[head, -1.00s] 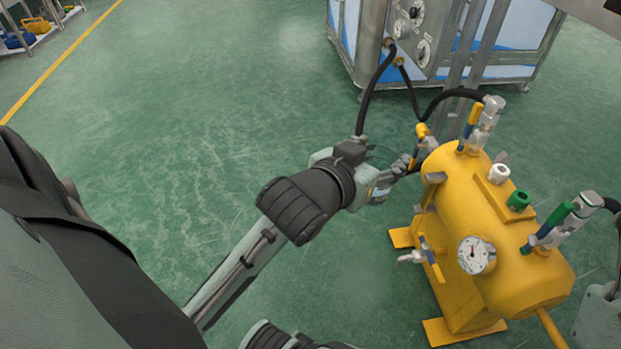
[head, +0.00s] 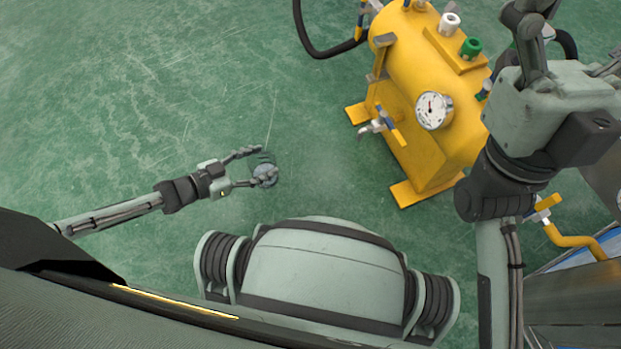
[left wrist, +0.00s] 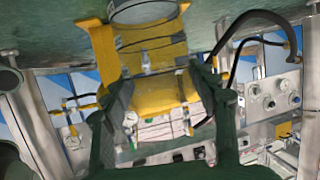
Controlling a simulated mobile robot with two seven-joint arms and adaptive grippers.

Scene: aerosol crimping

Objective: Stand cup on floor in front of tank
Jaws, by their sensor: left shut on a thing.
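A small clear cup (head: 265,171) is between the fingers of my left gripper (head: 261,166), which is shut on it. The gripper is over the green floor, to the left of the tank and apart from it. I cannot tell whether the cup touches the floor. The yellow tank (head: 415,55) stands on its feet, with a gauge and a small front tap (head: 378,126). My right gripper (head: 530,22) is at the upper right, partly cut off.
The green floor (head: 110,110) is bare around the left gripper and between it and the tank. A black hose (head: 312,45) runs to the tank's back left. A yellow pipe (head: 578,242) and metal equipment stand at the right edge.

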